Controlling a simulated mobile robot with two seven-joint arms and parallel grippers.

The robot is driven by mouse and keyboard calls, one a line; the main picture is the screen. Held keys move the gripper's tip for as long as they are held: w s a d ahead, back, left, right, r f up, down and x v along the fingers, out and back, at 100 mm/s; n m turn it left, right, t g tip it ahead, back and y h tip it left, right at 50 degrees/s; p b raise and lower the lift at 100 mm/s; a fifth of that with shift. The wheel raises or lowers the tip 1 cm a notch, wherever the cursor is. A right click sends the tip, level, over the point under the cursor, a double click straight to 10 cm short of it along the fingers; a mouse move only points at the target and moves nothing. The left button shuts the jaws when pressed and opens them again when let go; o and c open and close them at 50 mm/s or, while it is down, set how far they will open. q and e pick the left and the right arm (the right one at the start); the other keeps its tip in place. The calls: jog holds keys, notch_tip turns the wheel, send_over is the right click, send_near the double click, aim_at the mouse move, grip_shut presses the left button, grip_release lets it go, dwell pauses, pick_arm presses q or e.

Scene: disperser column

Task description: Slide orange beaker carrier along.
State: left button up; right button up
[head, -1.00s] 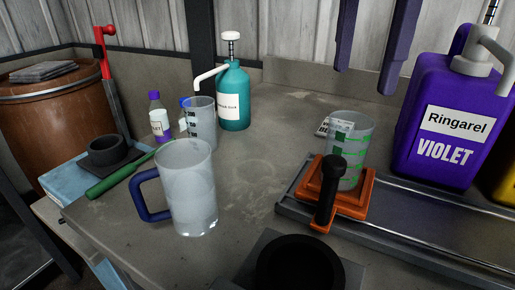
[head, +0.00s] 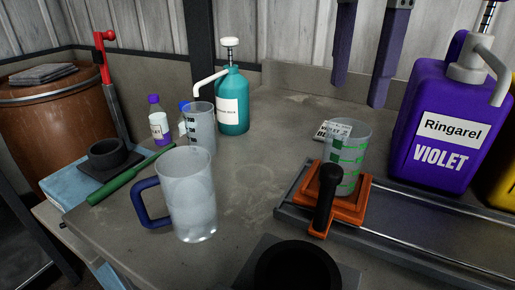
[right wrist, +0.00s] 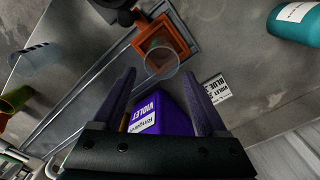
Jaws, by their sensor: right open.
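The orange beaker carrier (head: 343,205) sits at the left end of a metal rail track (head: 420,232), its black handle (head: 326,195) pointing to the front. A clear beaker with green markings (head: 350,150) stands upright on the carrier. My right gripper (head: 362,95) hangs from the top of the head view, above and behind the beaker, with its two purple fingers apart and empty. In the right wrist view the gripper (right wrist: 165,80) is open, and the carrier (right wrist: 163,38) and beaker lie beyond the fingertips. My left gripper is not in view.
A violet Ringarel container (head: 437,135) stands behind the track at the right. A blue-handled jug (head: 187,195), a teal pump bottle (head: 232,100) and a grey beaker (head: 200,125) stand left. A black round holder (head: 295,270) is in front. The bench middle is clear.

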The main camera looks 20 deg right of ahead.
aim_at(332, 168)
jog(key=s+a+p, duration=0.1)
jog(key=p, duration=0.1)
jog(key=s+a+n+p, duration=0.1)
jog(key=a+p, duration=0.1)
jog(key=p, duration=0.1)
jog(key=shift+s+r, duration=0.25)
jog(key=shift+r, duration=0.15)
jog(key=c, duration=0.3)
jog(key=s+a+p, duration=0.1)
jog(key=s+a+f+p, duration=0.1)
jog(key=p, duration=0.1)
jog(key=shift+s+a+n, duration=0.2)
jog(key=shift+n, duration=0.2)
jog(key=f, duration=1)
jog(key=shift+s+a+p, duration=0.25)
jog(key=shift+a+p, duration=0.05)
jog(key=shift+p, duration=0.05)
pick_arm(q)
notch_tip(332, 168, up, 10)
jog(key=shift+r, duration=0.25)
pick_arm(e)
jog(key=shift+f, duration=0.4)
jog(key=c, duration=0.8)
grip_shut()
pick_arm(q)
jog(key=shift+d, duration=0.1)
